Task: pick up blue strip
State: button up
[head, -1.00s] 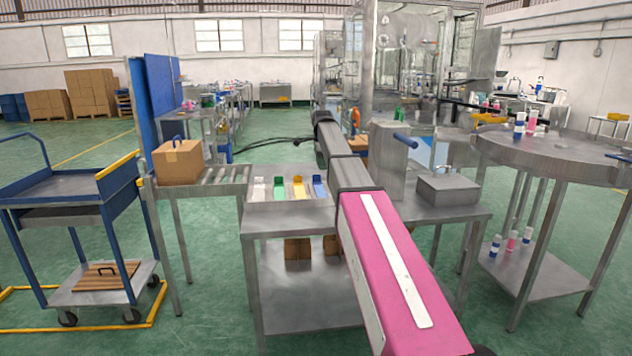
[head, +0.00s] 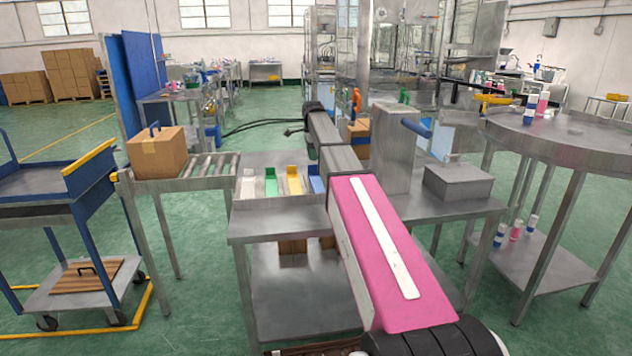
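The blue strip (head: 317,184) lies at the right end of a row on the steel table (head: 275,218), beside a yellow strip (head: 294,182). My pink and grey arm reaches over the table just right of the blue strip and covers part of it. The far end of my arm is dark and stands beyond the row of strips. I cannot make out my gripper's fingers there.
A green strip (head: 270,182) and a white strip (head: 248,184) lie left of the yellow one. A grey box (head: 458,182) and an upright steel housing (head: 392,150) stand right of my arm. A roller conveyor (head: 208,172) with a cardboard box (head: 157,152) adjoins on the left.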

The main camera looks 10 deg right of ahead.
aim_at(314, 166)
jog(key=shift+s+d+f, duration=0.1)
jog(key=shift+f, duration=1.35)
jog(key=shift+d+f, duration=0.1)
jog(key=shift+f, duration=1.3)
grip_shut()
